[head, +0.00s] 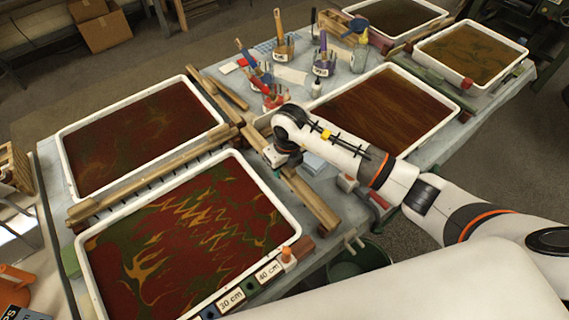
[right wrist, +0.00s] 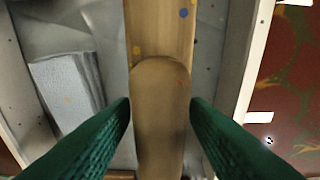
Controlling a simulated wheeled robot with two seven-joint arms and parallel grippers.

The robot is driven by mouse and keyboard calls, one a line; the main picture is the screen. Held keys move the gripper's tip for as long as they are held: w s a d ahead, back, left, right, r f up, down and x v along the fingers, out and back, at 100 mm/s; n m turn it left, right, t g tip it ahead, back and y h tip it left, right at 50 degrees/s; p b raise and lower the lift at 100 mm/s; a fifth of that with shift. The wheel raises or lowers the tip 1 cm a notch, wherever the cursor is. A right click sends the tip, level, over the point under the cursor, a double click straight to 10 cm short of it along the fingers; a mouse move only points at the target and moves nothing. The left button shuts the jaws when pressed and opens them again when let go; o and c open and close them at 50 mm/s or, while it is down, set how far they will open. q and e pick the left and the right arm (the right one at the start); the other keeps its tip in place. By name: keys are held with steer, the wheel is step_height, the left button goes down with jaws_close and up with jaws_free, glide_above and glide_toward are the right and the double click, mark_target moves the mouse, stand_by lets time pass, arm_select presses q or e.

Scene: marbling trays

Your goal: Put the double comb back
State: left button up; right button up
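What looks like the double comb (head: 160,178), two long wooden bars with a row of dark teeth between them, lies between the two left trays. My right gripper (head: 281,158) is beyond its right end, low over a wooden bar (head: 312,200) by the front left tray. In the right wrist view, my green fingers (right wrist: 160,103) are apart, one on each side of a round-ended wooden piece (right wrist: 160,120). I cannot tell whether they touch it, or whether it belongs to the comb. My left gripper is not in view.
The front left tray (head: 92,243) holds red, green and yellow marbling; the back left tray (head: 62,160) is dark red. Another tray (head: 455,112) lies right of my gripper. Jars with brushes (head: 284,50) stand behind. A green bucket (head: 358,262) is below the table edge.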

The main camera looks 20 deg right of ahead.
steer(key=shift+o, duration=1.3)
steer(key=shift+r, duration=0.2)
step_height(320, 180, up, 13)
steer(key=s, duration=0.1)
steer(key=shift+s+d, duration=0.2)
steer(key=shift+d, duration=0.05)
steer(key=shift+f, duration=0.1)
steer(key=shift+c, duration=0.6)
